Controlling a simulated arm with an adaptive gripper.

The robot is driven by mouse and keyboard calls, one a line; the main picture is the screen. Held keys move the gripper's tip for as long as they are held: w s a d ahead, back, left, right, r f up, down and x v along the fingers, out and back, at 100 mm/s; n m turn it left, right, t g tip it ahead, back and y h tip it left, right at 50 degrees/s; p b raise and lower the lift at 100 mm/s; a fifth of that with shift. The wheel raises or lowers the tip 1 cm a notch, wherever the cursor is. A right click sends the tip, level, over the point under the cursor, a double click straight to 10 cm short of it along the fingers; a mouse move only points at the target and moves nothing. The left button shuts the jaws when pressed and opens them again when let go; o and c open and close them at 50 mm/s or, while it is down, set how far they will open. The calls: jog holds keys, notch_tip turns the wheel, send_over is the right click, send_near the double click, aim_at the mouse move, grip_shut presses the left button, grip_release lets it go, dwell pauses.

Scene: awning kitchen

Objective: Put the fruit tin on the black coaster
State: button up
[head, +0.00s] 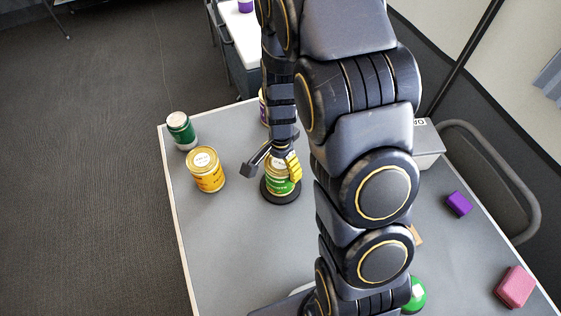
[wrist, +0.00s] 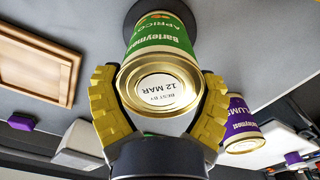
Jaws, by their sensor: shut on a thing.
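The green-labelled apricot tin (head: 279,186) stands upright over the black coaster (head: 283,201) in the head view. In the wrist view the tin (wrist: 160,45) has its gold lid towards the camera, and the dark coaster (wrist: 190,18) shows at its far end. The tin looks to be at the coaster, but I cannot tell whether its base touches. My gripper (head: 272,168) is shut on the tin from above. In the wrist view its yellow finger pads (wrist: 160,80) press on both sides near the lid.
A yellow tin (head: 206,171) and a dark green tin (head: 181,131) stand to the left. A purple plum tin (wrist: 240,117) stands nearby, mostly behind my arm in the head view. A purple block (head: 459,204), a pink block (head: 515,287) and a grey box (head: 430,146) are at the right.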

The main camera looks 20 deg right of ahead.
jog(key=o, duration=1)
jog(key=shift+f, duration=0.1)
jog(key=shift+o, duration=0.2)
notch_tip(320, 180, up, 11)
jog(key=s+a+r+n, duration=0.1)
jog(key=s+r+n, duration=0.2)
jog(key=s, duration=0.4)
jog(key=s+a+r+n+g, duration=0.1)
jog(key=s+r+n, duration=0.3)
jog(key=s, duration=0.3)
jog(key=s+a+r+n, duration=0.1)
jog(key=s+r+n, duration=0.2)
jog(key=s+n, duration=0.3)
jog(key=shift+s+a+r+g, duration=0.3)
jog(key=shift+s+a+r, duration=0.05)
jog(key=shift+s+r, duration=0.05)
